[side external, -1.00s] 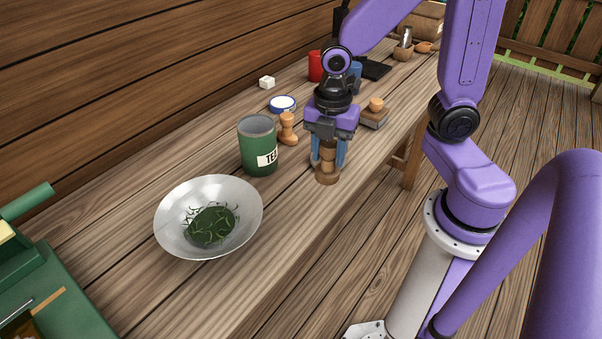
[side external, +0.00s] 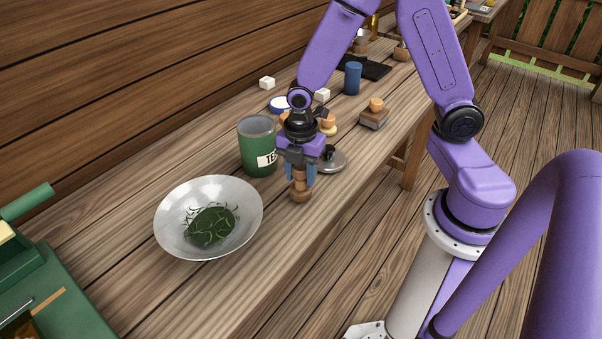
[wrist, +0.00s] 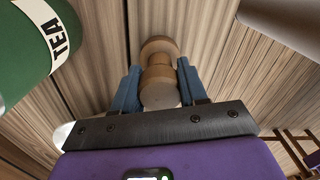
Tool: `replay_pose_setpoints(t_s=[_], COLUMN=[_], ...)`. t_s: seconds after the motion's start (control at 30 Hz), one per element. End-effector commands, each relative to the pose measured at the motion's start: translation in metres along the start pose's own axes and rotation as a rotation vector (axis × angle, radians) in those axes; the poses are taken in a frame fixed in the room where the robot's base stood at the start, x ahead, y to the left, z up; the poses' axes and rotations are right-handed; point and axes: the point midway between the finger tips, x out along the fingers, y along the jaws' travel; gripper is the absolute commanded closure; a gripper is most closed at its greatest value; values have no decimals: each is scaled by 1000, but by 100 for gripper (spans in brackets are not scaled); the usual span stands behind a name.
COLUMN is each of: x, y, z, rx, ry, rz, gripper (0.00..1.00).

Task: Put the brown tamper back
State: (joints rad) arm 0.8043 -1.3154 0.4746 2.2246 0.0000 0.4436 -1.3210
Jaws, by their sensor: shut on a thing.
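A brown wooden tamper (side external: 300,190) is upright between the fingers of my gripper (side external: 301,174), in front of the green tea tin. In the wrist view the tamper (wrist: 159,50) shows between the blue fingertips of my gripper (wrist: 160,82), which are shut on it. Its round foot points away from the wrist. The foot is at or just above the table; I cannot tell if it touches. Another wooden piece (side external: 328,122) with a pale yellow base shows partly behind my gripper.
The green tea tin (side external: 257,140) stands close to the left of my gripper. A metal pan (side external: 172,222) with dark green leaves is nearer the camera. A silver lid (side external: 333,163) lies just right of my gripper.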

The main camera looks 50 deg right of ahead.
Motion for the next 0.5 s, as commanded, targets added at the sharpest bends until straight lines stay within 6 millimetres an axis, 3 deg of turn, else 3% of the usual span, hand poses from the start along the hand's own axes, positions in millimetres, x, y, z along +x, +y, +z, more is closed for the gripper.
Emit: replay_pose_setpoints(t_s=[0.5], x=[10], y=[0], z=[0], rx=[0], ry=[0], rz=[1], gripper=[100])
